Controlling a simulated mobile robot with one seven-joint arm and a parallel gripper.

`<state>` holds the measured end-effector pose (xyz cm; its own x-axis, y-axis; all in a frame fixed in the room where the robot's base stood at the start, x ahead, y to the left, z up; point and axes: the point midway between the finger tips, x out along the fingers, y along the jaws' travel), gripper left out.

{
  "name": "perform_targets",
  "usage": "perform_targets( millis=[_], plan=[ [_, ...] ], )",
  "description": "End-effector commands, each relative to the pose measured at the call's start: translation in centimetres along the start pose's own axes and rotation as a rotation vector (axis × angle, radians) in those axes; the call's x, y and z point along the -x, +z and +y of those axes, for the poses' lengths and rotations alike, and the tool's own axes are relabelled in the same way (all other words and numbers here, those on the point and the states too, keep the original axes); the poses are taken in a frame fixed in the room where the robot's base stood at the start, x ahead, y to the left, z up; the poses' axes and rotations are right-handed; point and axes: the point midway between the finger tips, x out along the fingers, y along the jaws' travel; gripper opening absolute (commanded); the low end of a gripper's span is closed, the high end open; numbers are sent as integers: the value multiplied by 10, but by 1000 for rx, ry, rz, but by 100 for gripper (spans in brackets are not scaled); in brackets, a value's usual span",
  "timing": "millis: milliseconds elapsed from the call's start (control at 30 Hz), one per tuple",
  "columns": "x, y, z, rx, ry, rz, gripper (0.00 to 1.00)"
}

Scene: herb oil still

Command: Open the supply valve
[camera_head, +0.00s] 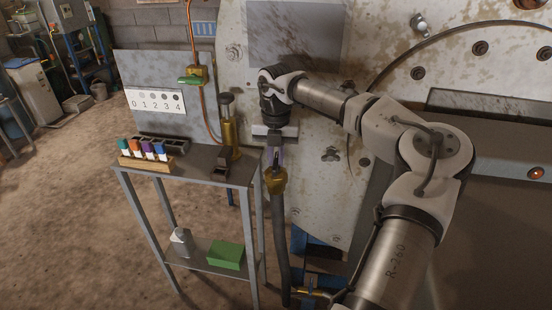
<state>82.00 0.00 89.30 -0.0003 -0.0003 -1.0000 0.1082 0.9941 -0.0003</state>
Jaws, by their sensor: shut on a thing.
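My gripper (273,152) points down beside the stained pale metal panel. It is shut on a slim purplish handle, small and partly hidden by the fingers. Just below the fingers is a brass valve body (276,181) on top of a thick grey hose (281,235). The handle appears to stand upright above this brass body. A second brass valve with a green lever (191,80) sits on the copper pipe at upper left, its lever lying about level. I cannot tell from any label which one is the supply valve.
A grey metal stand (189,153) at left holds a wooden rack of colored vials (147,162) and a brass cylinder (229,133). Its lower shelf bears a green box (226,254) and a pale container (181,242). A small brass fitting (308,292) is near the floor.

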Motion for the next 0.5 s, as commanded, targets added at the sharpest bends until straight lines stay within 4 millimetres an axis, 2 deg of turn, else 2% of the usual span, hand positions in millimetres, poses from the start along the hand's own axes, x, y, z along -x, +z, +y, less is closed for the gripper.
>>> perform_targets(
  millis=[200, 500],
  plan=[
    [-1, 0, 0, -94, -1, 1, 0],
    [0, 0, 0, -142, -1, 1, 0]
  ],
)
